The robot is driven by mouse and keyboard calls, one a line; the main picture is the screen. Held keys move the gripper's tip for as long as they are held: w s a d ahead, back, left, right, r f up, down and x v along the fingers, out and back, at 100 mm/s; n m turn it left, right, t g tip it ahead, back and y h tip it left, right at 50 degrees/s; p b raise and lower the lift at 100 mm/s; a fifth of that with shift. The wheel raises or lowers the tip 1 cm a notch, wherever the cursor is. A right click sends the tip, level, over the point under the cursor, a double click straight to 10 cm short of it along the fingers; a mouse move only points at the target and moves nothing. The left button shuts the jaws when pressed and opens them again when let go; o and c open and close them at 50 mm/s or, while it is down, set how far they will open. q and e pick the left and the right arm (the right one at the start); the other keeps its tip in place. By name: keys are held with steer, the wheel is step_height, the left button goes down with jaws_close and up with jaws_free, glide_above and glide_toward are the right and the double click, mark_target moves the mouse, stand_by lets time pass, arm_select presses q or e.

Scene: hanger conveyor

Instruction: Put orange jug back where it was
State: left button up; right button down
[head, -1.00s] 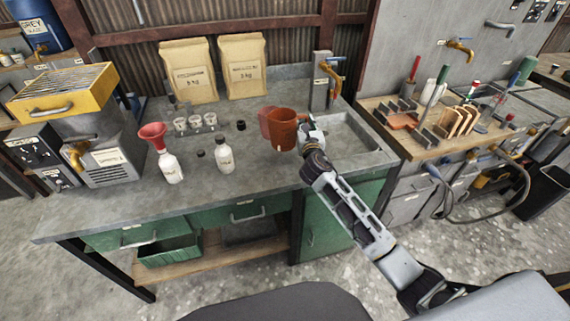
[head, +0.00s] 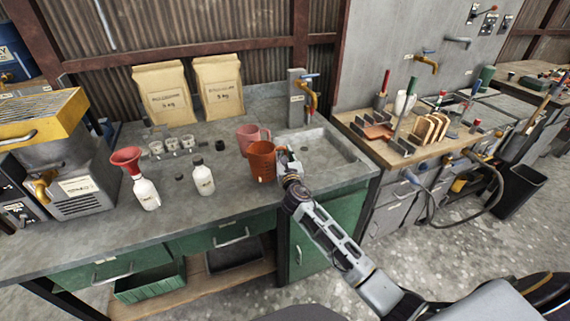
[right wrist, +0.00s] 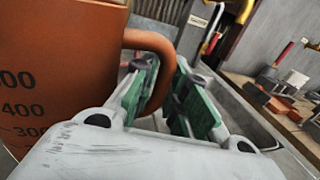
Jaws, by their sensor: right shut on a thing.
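The orange jug (head: 262,164) is upright over the grey bench, just in front of a pink jug (head: 250,135). Whether its base touches the bench is not clear. My right gripper (head: 284,159) is at its right side, shut on the handle. In the right wrist view, the orange jug (right wrist: 55,75) fills the left side with its dark volume marks, and its handle (right wrist: 150,42) passes between the green-padded fingers of the gripper (right wrist: 170,100). My left gripper is out of view.
The sink (head: 325,147) lies right of the jug, with a tap (head: 309,95) behind. White bottles (head: 203,178) and a red funnel (head: 127,160) stand to the left. Paper bags (head: 220,88) lean at the back.

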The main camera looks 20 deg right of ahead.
steer(key=shift+f+b, duration=0.65)
steer(key=shift+f, duration=1.25)
steer(key=c, duration=1.4)
jaws_free()
steer(key=shift+c, duration=0.2)
steer(key=shift+f, duration=0.1)
steer(key=s+a, duration=0.2)
steer(key=s, duration=0.9)
steer(key=shift+s+a+r, duration=0.15)
steer(key=shift+s+r, duration=0.05)
steer(key=shift+s, duration=0.2)
